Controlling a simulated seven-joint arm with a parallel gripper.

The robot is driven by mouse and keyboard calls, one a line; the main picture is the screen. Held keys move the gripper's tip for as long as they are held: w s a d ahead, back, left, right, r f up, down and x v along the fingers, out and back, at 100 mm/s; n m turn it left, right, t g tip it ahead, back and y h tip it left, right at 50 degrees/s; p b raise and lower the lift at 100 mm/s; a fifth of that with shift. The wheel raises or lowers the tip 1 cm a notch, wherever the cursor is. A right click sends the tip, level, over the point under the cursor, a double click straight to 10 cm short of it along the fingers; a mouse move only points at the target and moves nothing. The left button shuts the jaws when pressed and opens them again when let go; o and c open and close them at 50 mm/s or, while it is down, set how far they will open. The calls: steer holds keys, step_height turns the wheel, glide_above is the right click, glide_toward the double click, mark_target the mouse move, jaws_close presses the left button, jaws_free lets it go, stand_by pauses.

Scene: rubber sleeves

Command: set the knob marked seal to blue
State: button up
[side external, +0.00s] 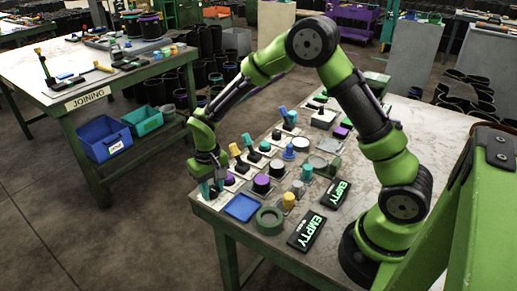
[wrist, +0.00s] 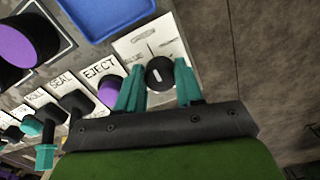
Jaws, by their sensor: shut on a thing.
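A round black knob (wrist: 153,63) with a short white pointer line sits on a cream plate (wrist: 133,46) in the wrist view. The plate has small markings around the knob that are too small to read. My gripper (wrist: 161,74) has its teal fingers on either side of this knob and is shut on it. In the side external view my gripper (side external: 212,186) is low at the near-left edge of the bench, hiding the knob. A neighbouring plate marked SEAL (wrist: 61,82) carries a black control whose shape I cannot make out fully.
A plate marked EJECT (wrist: 98,70) with a purple-topped button lies beside the held knob's plate. Several levers and buttons crowd the bench. Two EMPTY signs (side external: 307,231) lie near its front edge.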

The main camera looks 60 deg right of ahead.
mark_target(213, 188)
steer(key=n, duration=0.6)
steer(key=shift+d+n, duration=0.1)
steer(key=shift+n, duration=0.2)
steer(key=n, duration=0.5)
steer(key=shift+d+n, duration=0.1)
steer(key=shift+n, duration=0.2)
steer(key=o, duration=1)
steer(key=shift+o, duration=0.2)
steer(key=shift+r, duration=0.1)
step_height(213, 188, up, 17)
